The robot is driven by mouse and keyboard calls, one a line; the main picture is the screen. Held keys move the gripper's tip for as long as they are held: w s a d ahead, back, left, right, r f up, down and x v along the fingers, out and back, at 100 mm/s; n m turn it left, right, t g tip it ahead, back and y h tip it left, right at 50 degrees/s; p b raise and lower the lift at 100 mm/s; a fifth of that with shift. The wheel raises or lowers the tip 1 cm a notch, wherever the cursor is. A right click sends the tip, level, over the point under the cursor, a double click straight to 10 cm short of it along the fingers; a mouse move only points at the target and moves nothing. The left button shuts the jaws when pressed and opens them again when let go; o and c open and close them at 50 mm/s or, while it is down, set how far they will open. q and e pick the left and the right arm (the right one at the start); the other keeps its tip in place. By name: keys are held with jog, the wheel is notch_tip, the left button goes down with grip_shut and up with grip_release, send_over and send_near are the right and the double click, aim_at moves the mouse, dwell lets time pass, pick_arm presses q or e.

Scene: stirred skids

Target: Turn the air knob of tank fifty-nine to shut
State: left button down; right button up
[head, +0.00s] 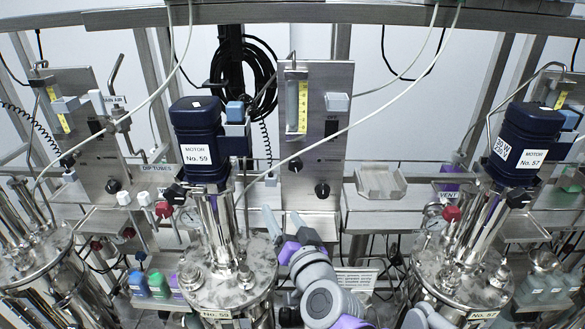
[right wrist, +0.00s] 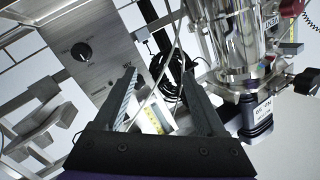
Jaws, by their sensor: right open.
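Tank fifty-nine (head: 228,285) stands at centre left, with its blue motor marked No. 59 (head: 198,150) above it. A steel panel (head: 330,125) stands behind and right of it, with a flow gauge and two black knobs: an upper left knob (head: 295,164) and a lower right knob (head: 322,190). I cannot read which is air. The right wrist view shows the panel upside down, with the lower knob (right wrist: 82,52) clear. A finger seems to hide the upper knob there. My right gripper (head: 283,220) is below the panel, open and empty (right wrist: 163,95), touching no knob. My left gripper is out of view.
A tank with motor No. 57 (head: 520,140) stands at the right. Another panel (head: 95,135) with a knob is at the left. A red-handled valve (head: 163,210) juts out beside tank fifty-nine. Thin pale hoses cross in front of the middle panel. An empty steel tray (head: 380,183) sits right of it.

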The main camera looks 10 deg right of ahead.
aim_at(295, 167)
jog(key=w+d+r+m+h, duration=0.1)
jog(key=w+m+h, duration=0.1)
jog(key=w, duration=0.3)
jog(key=w+d+r+m+h, duration=0.1)
jog(key=w+d+m+h, duration=0.1)
jog(key=w, duration=0.2)
jog(key=w+d+r+m+h, duration=0.1)
jog(key=w+d+m+h, duration=0.1)
jog(key=w, duration=0.3)
jog(key=shift+w+m+t, duration=0.3)
jog(key=shift+t, duration=0.1)
grip_shut()
